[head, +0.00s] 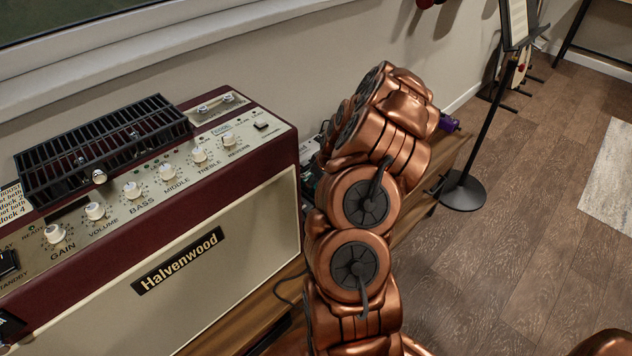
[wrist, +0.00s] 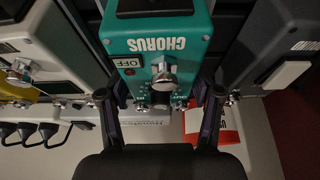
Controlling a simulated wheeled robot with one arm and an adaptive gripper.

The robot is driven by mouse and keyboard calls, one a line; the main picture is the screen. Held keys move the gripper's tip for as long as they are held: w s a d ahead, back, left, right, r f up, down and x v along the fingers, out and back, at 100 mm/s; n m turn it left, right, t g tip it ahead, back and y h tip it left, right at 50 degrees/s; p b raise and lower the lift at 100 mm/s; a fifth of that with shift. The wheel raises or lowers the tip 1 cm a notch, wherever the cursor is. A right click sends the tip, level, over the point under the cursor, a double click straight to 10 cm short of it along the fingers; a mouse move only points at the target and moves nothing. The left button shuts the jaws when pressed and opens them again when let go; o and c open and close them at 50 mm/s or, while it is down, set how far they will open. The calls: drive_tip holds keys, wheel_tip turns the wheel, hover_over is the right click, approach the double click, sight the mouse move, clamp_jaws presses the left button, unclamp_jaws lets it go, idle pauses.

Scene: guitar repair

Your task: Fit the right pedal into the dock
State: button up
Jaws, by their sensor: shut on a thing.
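In the wrist view a teal pedal marked CHORUS (wrist: 152,24) sits between the two dark fingers of my gripper (wrist: 160,98), which are shut on its sides. It has an OFF display, a silver knob and small jacks on its near end. Dark rails show behind it, but I cannot tell whether they are the dock or whether the pedal is seated. In the head view my copper arm hides the gripper and most of the pedal area.
A red and white item (wrist: 228,127) lies below. In the head view the Halvenwood amplifier (head: 215,235) stands left of my arm; a music stand (head: 487,115) is behind.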

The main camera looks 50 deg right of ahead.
drive_tip(key=o, duration=1.5)
drive_tip(key=shift+o, duration=0.3)
drive_tip(key=shift+o, duration=0.5)
drive_tip(key=shift+r, duration=0.15)
drive_tip(key=shift+r, duration=3.9)
